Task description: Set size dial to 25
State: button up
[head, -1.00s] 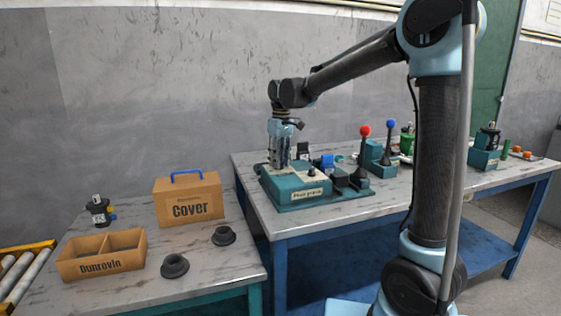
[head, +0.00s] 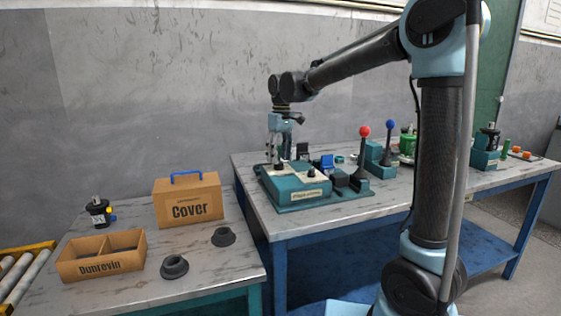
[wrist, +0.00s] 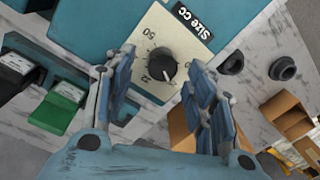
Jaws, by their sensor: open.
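The size dial is a round black knob (wrist: 162,65) on a cream scale plate in the wrist view, beside a black "Size cc" label (wrist: 193,18). A "50" and what looks like "32" show on the scale. A pale mark on the knob's lower edge points toward the bottom of the view, but I cannot read its exact value. My gripper (wrist: 160,72) is open, with one blue finger on each side of the knob in the picture and visible gaps to it. In the head view my gripper (head: 281,155) is above the left part of the teal machine (head: 290,190).
On the same table, levers with a red knob (head: 364,132) and a blue knob (head: 391,125) stand to the right.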

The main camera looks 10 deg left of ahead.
notch_tip(320, 180, up, 10)
jog(key=shift+w+d, duration=0.15)
jog(key=shift+w, duration=0.2)
jog(key=shift+f, duration=0.1)
notch_tip(320, 180, up, 5)
jog(key=s+m, duration=0.1)
jog(key=m, duration=0.1)
jog(key=shift+t, duration=0.3)
jog(key=f, duration=1.7)
jog(key=shift+a+f, duration=0.15)
jog(key=shift+a, duration=0.15)
jog(key=c, duration=1.1)
